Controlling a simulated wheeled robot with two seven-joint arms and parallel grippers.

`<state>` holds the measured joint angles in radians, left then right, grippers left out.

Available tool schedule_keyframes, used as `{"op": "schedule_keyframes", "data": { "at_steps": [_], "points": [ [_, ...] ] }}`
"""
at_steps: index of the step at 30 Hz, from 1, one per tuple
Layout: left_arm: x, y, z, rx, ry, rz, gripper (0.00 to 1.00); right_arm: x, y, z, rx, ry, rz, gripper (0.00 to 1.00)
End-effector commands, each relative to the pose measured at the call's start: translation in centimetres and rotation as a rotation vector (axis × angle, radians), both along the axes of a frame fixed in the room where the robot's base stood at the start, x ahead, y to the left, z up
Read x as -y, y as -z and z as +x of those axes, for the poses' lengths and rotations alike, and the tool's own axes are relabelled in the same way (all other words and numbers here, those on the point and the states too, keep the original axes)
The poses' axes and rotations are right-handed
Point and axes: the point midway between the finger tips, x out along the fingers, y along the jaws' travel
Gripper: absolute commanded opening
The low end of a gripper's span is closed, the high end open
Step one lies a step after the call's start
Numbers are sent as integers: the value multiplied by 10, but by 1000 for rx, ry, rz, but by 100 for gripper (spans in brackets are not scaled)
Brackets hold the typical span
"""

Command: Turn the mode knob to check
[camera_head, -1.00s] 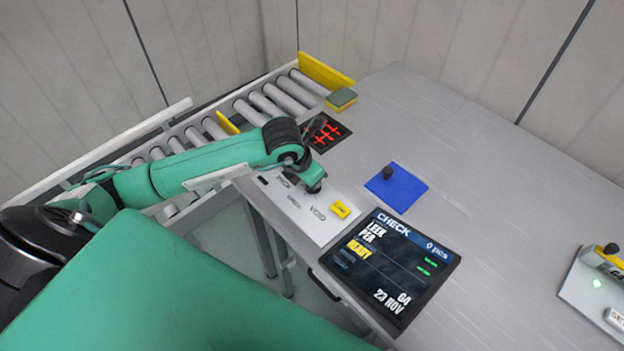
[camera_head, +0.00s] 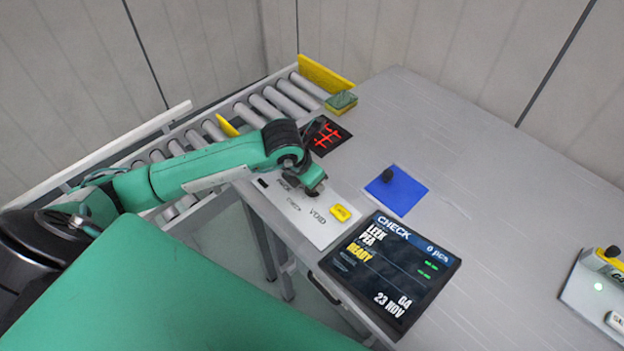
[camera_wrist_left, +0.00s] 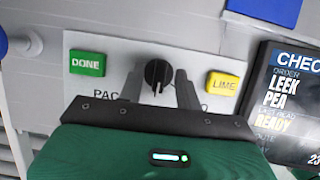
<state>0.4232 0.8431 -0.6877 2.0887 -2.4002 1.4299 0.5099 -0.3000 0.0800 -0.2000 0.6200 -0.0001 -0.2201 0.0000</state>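The black mode knob (camera_wrist_left: 158,74) sits on the white panel (camera_wrist_left: 118,60) between a green DONE button (camera_wrist_left: 87,63) and a yellow LIME button (camera_wrist_left: 223,84) in the left wrist view. My left gripper (camera_wrist_left: 158,92) is over the panel, with one finger on each side of the knob and a visible gap to it. In the head view my left gripper (camera_head: 315,186) hides the knob, and the PACK, CHECK and VOID labels show beside it. The screen (camera_head: 390,272) reads CHECK at its top, with LEEK, PEA and READY below. My right gripper is not in view.
A blue mat (camera_head: 402,197) with a small black object (camera_head: 388,174) lies on the grey table. A roller conveyor (camera_head: 265,105) runs at left.

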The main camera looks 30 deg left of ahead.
Motion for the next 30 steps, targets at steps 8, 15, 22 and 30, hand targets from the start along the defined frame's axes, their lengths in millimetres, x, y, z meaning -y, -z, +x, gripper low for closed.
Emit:
{"op": "schedule_keyframes", "data": {
  "at_steps": [8,15,22,30],
  "points": [
    [-7,-45,-17,7,2,2,35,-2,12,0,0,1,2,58],
    [-14,-94,-36,7,0,2,35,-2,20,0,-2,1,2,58],
    [-17,-120,-46,4,0,1,35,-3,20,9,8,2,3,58],
    [-17,-125,-49,1,0,1,35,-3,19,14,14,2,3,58]
  ]
}}
